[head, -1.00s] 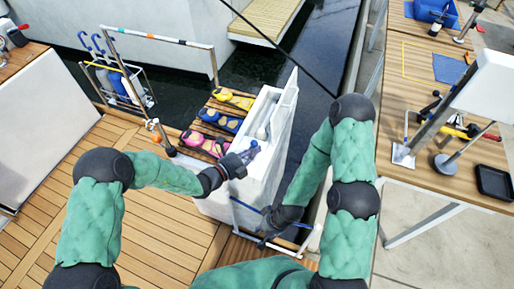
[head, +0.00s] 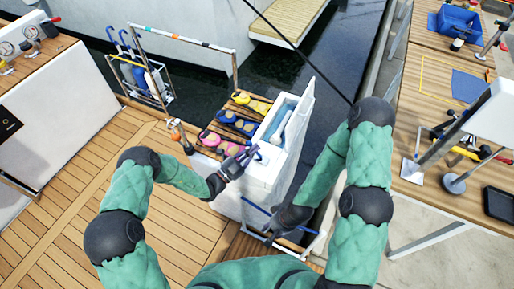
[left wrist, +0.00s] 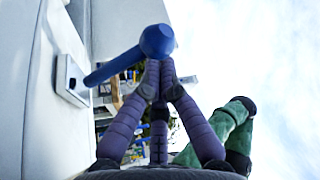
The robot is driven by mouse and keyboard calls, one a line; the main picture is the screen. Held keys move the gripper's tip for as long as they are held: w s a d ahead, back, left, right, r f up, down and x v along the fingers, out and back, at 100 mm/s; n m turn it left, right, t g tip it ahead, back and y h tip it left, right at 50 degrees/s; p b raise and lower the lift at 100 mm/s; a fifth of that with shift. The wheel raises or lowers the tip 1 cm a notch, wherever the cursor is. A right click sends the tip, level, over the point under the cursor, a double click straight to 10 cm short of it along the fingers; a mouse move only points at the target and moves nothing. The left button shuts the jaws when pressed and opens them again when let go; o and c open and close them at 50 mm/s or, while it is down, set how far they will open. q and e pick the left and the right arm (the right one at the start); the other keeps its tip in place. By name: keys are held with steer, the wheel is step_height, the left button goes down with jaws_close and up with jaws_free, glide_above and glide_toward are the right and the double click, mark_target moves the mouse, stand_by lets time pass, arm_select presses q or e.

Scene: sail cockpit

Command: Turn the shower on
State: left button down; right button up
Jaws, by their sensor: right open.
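A blue lever with a round ball end (left wrist: 157,41) sticks out from a small plate (left wrist: 71,80) on a white wall in the left wrist view. In the head view my left gripper (head: 248,156) is at the near upper edge of the white cabinet (head: 262,176). Its fingers come together in the left wrist view (left wrist: 157,70), tips right at the ball and seeming to touch it; the ball is not enclosed. My right gripper (head: 270,236) is open and low by the cabinet's foot, its fingers partly hidden. No shower head or running water can be made out.
The cabinet's lid (head: 297,112) stands open. Several pink, blue and yellow items lie on a slatted rack (head: 220,128) beside it. A blue-and-white rail (head: 256,207) crosses near my right gripper. A tool table (head: 420,92) stands right; wooden deck (head: 70,215) is free at left.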

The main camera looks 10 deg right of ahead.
arm_select(q)
steer(key=shift+w+a+f, duration=0.15)
steer(key=shift+w+a, duration=0.05)
steer(key=shift+a, duration=0.05)
steer(key=shift+a, duration=0.1)
stand_by(0.5)
steer(key=shift+s+a+f, duration=0.25)
steer(key=shift+a, duration=0.3)
steer(key=v, duration=1)
steer(key=shift+s+a, duration=0.2)
steer(key=shift+s, duration=0.05)
